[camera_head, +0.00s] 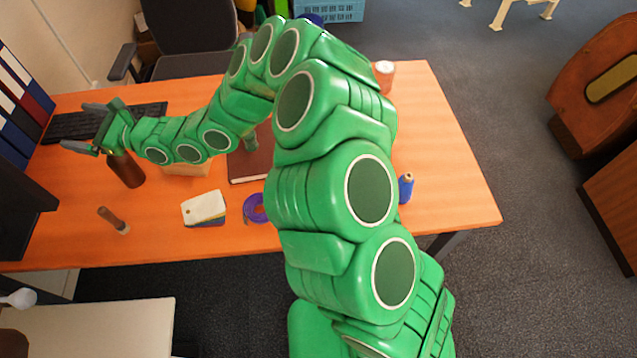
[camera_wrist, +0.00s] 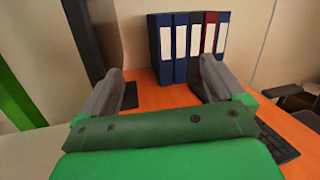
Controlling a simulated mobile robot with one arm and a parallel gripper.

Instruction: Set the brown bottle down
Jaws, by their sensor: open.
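The brown bottle (camera_head: 126,171) is at the left part of the orange desk, just below my wrist in the head view. It looks upright on the desk, and its top is hidden by my gripper and wrist. My gripper (camera_head: 82,128) points left, with its jaws apart and nothing visible between them. In the wrist view my gripper (camera_wrist: 160,82) also shows two spread grey fingers with empty space between them. The bottle does not show in the wrist view.
Binders (camera_wrist: 187,48) stand beyond the fingers. A black keyboard (camera_head: 68,126) lies behind my gripper. A small brown tool (camera_head: 113,220), pale cards (camera_head: 204,207), purple tape (camera_head: 255,208) and a dark red book (camera_head: 248,165) lie on the orange desk (camera_head: 70,205). Its front left is mostly clear.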

